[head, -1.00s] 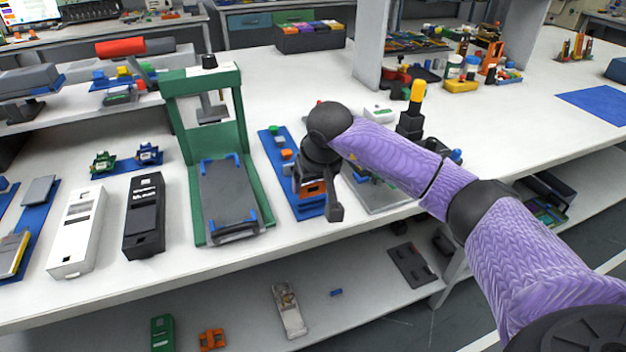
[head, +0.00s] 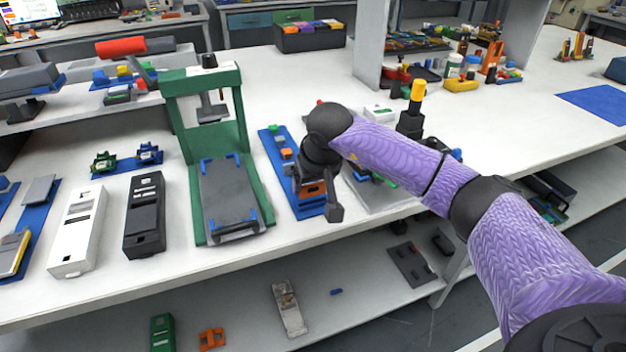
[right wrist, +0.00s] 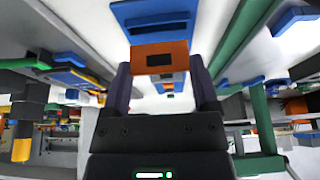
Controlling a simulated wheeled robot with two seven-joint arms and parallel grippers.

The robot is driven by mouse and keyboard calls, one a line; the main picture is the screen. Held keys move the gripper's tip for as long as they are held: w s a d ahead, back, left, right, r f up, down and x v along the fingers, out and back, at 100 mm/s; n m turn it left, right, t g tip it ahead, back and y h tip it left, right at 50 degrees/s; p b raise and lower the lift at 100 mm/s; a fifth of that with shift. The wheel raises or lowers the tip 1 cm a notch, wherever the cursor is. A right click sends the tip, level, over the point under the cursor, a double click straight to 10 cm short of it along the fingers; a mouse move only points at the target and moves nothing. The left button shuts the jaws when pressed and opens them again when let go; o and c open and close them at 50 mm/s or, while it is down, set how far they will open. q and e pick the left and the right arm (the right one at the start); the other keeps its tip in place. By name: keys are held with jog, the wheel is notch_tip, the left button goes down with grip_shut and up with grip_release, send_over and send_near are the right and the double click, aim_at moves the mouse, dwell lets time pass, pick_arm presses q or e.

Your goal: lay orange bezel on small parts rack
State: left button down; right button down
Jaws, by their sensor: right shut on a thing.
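My right gripper (head: 318,203) points down at the front of the table, over the near end of a long blue rack (head: 268,142) holding small parts. It is shut on the orange bezel (head: 312,189), a small block with a dark slot. In the right wrist view the orange bezel (right wrist: 160,57) sits between the two fingers (right wrist: 162,78). A blue piece with a dark slot (right wrist: 155,12) shows just beyond it. I cannot tell whether the bezel touches the rack. My left gripper is out of view.
A green press frame (head: 252,178) stands close left of the rack. A grey plate (head: 385,200) lies to its right, with a black post with a yellow top (head: 417,92) behind. Black (head: 145,215) and white (head: 78,230) housings lie further left. The table's middle back is clear.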

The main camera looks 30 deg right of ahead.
jog(key=shift+f, duration=0.25)
jog(key=shift+f+b, duration=0.25)
jog(key=shift+b, duration=0.05)
jog(key=shift+f, duration=0.1)
jog(key=shift+f, duration=0.2)
jog(key=shift+f+b, duration=0.3)
jog(key=shift+b, duration=0.1)
jog(key=shift+f, duration=0.2)
jog(key=shift+c, duration=1.4)
grip_release()
jog(key=shift+f, duration=0.1)
jog(key=shift+o, duration=1.4)
